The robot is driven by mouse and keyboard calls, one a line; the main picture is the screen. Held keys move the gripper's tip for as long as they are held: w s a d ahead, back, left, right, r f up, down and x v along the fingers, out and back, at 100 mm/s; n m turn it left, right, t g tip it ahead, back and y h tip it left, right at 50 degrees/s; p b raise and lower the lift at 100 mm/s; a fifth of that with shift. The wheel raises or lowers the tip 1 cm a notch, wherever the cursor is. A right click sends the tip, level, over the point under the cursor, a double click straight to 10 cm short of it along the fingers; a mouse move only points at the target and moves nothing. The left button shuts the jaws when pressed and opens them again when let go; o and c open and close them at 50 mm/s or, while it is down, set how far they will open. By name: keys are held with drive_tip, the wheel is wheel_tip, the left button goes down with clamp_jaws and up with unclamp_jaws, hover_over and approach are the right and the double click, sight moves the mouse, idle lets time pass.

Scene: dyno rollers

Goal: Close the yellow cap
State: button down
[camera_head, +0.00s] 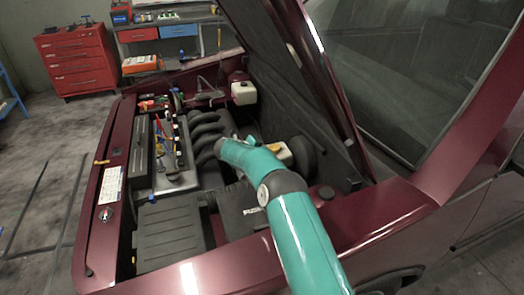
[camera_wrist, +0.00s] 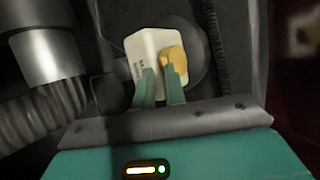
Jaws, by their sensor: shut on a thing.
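The yellow cap (camera_head: 274,147) sits on a white reservoir (camera_head: 285,157) in the engine bay, right beside the end of my teal arm. In the wrist view the cap (camera_wrist: 172,58) is on the right side of the reservoir (camera_wrist: 143,48). My gripper (camera_wrist: 160,74) has its two teal fingers close together at the cap's lower edge, shut on the cap. The right finger overlaps the cap, and the left finger stands in front of the white reservoir. The exact contact is partly hidden. In the head view the fingers are hidden by my arm.
The raised hood (camera_head: 290,50) slants over the bay on the right. Black intake pipes (camera_head: 205,135) and a black cover (camera_head: 172,228) lie left of my arm. Another white reservoir (camera_head: 243,93) stands farther back. Ribbed hose (camera_wrist: 45,110) lies left of the gripper.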

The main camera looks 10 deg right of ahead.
drive_tip(key=c, duration=1.6)
unclamp_jaws()
drive_tip(key=shift+s+a+f, duration=0.1)
drive_tip(key=shift+a+f, duration=0.15)
drive_tip(key=shift+f, duration=0.75)
drive_tip(key=shift+c, duration=0.2)
drive_tip(key=shift+d, duration=0.15)
drive_tip(key=shift+r, duration=0.1)
drive_tip(key=v, duration=1.4)
drive_tip(key=shift+r, duration=0.5)
